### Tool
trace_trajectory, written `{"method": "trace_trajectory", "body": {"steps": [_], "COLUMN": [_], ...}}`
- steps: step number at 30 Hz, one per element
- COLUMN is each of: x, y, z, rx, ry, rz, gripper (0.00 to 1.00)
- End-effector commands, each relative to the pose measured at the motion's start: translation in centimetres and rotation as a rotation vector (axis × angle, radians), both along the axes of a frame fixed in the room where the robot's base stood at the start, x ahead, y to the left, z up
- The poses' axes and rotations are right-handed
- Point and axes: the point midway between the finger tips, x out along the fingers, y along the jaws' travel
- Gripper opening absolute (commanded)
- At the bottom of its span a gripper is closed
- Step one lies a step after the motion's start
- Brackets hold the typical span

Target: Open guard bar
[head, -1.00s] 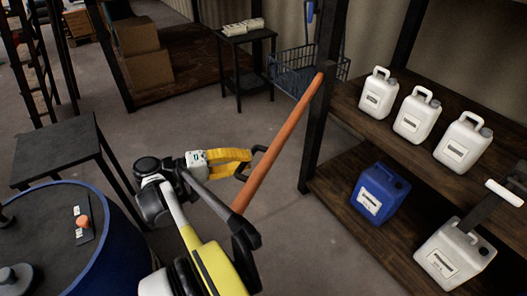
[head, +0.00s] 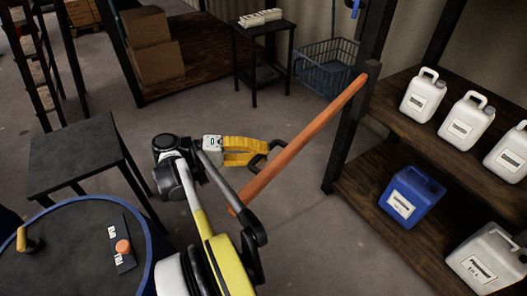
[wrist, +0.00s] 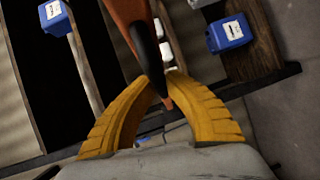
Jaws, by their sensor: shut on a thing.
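The guard bar (head: 305,132) is a long orange bar in the head view. Its far end meets the dark shelf post (head: 349,135), and it slants down to the left. A black handle (head: 268,158) sticks out of its side. My gripper (head: 266,157), with yellow fingers, is shut on this handle. In the wrist view the orange bar (wrist: 128,18) comes down from the top, and the dark handle (wrist: 150,52) runs between my fingertips (wrist: 160,88).
A shelf at right holds white jugs (head: 465,122) and a blue jug (head: 408,197). A blue-rimmed vat (head: 150,245) stands at lower left, with a dark table (head: 72,157) behind it. A wire basket (head: 325,68) stands at the back. Floor is clear around the bar.

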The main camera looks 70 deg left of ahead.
Motion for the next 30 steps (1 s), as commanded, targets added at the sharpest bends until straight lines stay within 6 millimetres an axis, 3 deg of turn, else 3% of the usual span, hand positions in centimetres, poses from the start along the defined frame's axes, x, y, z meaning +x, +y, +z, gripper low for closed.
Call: {"method": "trace_trajectory", "body": {"steps": [9,10,12,22,30], "x": [0.2,0.2,0.2,-0.3,-4.4], "y": [0.1,0.1,0.0,0.1,0.9], "z": [0.1,0.1,0.0,0.1,0.6], "rx": [0.001,0.001,0.001,0.000,0.000], "ry": [-0.001,-0.001,-0.001,0.000,0.000], "rz": [0.001,0.001,0.000,0.001,0.003], "gripper": [0.00,0.22,0.38,0.38,0.38]}}
